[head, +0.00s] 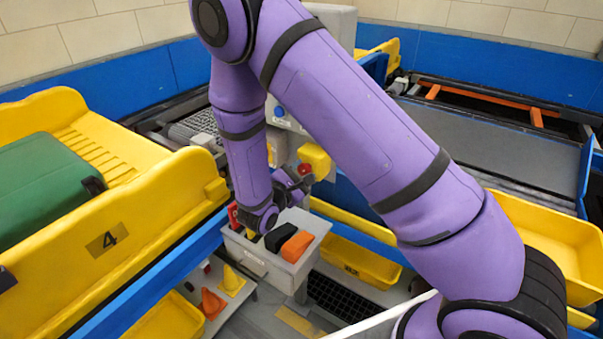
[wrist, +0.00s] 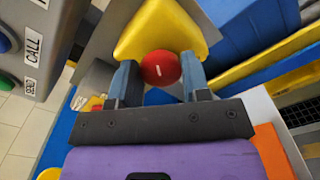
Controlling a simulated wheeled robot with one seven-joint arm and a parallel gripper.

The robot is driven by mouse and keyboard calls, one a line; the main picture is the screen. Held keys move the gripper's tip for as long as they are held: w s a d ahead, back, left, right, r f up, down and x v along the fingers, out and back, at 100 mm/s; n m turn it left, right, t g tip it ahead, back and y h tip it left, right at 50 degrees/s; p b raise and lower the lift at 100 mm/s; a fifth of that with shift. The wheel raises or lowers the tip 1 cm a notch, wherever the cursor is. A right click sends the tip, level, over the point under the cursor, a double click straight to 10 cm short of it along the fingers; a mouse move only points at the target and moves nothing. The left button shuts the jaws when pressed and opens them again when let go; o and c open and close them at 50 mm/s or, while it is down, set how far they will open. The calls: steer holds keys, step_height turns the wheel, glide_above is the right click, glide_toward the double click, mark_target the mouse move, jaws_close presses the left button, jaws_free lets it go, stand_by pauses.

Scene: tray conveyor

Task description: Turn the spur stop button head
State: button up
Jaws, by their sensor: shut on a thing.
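The red spur stop button head (head: 305,169) is round and sits on the front of a yellow housing (head: 315,159) on a grey post. In the wrist view the red head (wrist: 161,67) shows a short white mark, with the yellow housing (wrist: 158,30) behind it. My gripper (wrist: 158,78) has one finger on each side of the head and is shut on it. In the head view my gripper (head: 294,181) is at the button, partly hidden by my own wrist.
A grey bin (head: 256,260) with black and orange items stands just below my wrist. A yellow tray marked 4 (head: 150,215) holds a green case (head: 42,190) at left. In the wrist view a grey panel (wrist: 40,38) with CALL and SEND labels is at left.

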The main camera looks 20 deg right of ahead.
steer(key=o, duration=0.9)
steer(key=v, duration=1)
steer(key=shift+s+a, duration=0.2)
steer(key=shift+a, duration=0.15)
